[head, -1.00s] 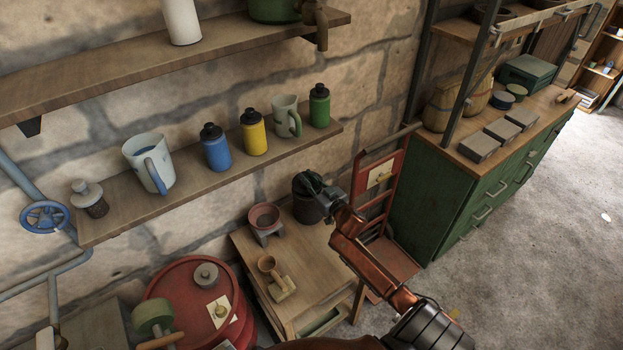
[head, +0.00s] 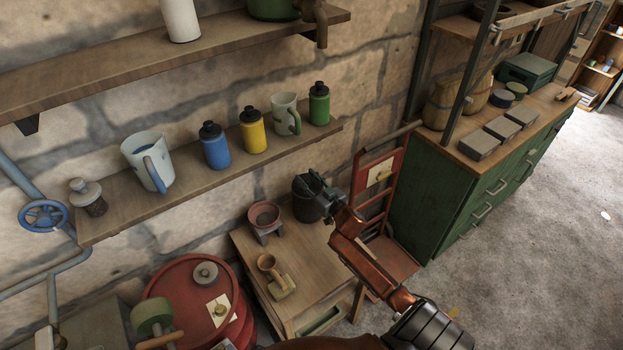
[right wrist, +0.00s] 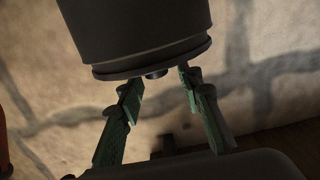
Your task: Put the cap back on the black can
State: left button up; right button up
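The black can (head: 304,208) stands on the small wooden table, partly hidden by my right gripper. In the right wrist view the dark can (right wrist: 140,25) fills the top. A dark flanged cap (right wrist: 150,60) with a small knob (right wrist: 156,73) shows at its end; the cap looks seated on the can. My right gripper (head: 316,186) is at the can's top in the head view. In the right wrist view its two green fingers (right wrist: 161,82) are apart, one on each side of the knob, with visible gaps. My left gripper is not in view.
A red drum (head: 180,290) stands left. Above is a shelf (head: 120,219) with mugs and bottles. A red hand truck (head: 366,200) and green cabinet (head: 440,205) stand right.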

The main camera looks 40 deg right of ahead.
jog(key=shift+r, duration=0.8)
jog(key=s+a+p, duration=0.1)
jog(key=s, duration=1.1)
jog(key=shift+a, duration=0.2)
